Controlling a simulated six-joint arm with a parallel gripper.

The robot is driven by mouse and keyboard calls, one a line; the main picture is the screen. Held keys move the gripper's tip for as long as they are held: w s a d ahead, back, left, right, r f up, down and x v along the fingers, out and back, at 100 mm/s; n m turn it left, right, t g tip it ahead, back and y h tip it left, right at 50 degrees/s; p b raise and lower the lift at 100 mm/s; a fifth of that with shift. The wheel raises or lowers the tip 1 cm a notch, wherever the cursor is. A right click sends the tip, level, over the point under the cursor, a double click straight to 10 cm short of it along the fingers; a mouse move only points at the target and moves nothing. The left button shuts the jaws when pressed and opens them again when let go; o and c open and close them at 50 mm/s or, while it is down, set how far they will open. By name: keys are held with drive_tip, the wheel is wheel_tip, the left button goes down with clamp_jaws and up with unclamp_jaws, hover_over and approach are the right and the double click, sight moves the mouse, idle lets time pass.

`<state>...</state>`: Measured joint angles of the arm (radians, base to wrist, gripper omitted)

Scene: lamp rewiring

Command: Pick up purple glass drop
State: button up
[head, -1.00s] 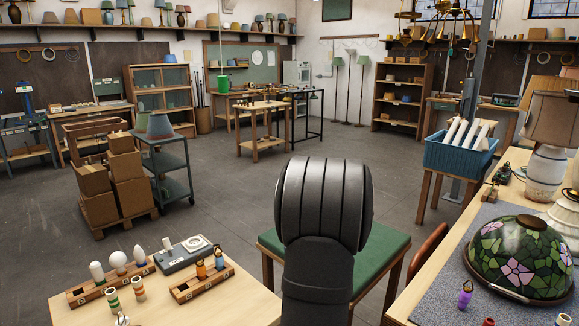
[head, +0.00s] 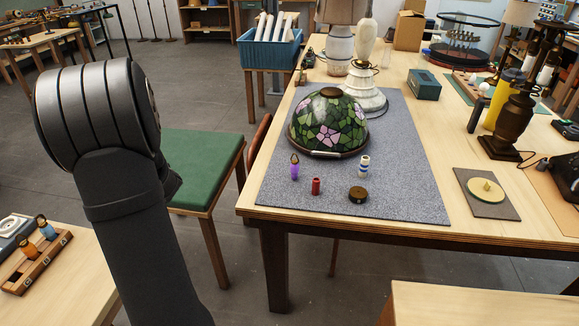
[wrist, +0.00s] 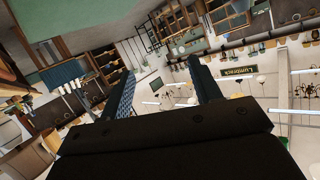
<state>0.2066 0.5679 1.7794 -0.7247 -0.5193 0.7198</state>
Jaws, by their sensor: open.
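The purple glass drop (head: 294,168) stands upright on the grey mat (head: 390,195), near its front left, in front of the stained-glass lampshade (head: 329,122). It is small, with a dark cap on top. In the wrist view my gripper (wrist: 162,95) is open, its two fingers apart with nothing between them. That view looks across the room and does not show the drop. In the head view my arm rises at the left, well away from the drop, and the gripper itself is hidden.
A red spool-like piece (head: 316,186), a blue-and-white piece (head: 364,166) and a dark round disc (head: 358,194) lie close to the drop. A green stool (head: 203,165) stands between my arm and the table. The mat's right front is clear.

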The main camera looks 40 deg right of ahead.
drive_tip(key=s+d+r+m+h, duration=0.15)
drive_tip(key=d+m+h, duration=0.45)
drive_tip(key=d+m, duration=0.6)
drive_tip(key=d+r+m+h, duration=0.3)
drive_tip(key=d+m+h, duration=0.4)
drive_tip(key=m, duration=1)
drive_tip(key=m+g+h, duration=0.3)
drive_tip(key=m+g, duration=0.9)
drive_tip(key=m, duration=1.1)
approach(294, 162)
drive_tip(key=x, duration=0.7)
drive_tip(key=shift+w+d+r, duration=0.1)
drive_tip(key=shift+w+r, duration=0.15)
drive_tip(key=shift+y, duration=0.3)
drive_tip(key=shift+s+x, duration=0.2)
drive_tip(key=shift+x, duration=2.55)
drive_tip(key=shift+f, duration=0.2)
drive_tip(key=c, duration=1.1)
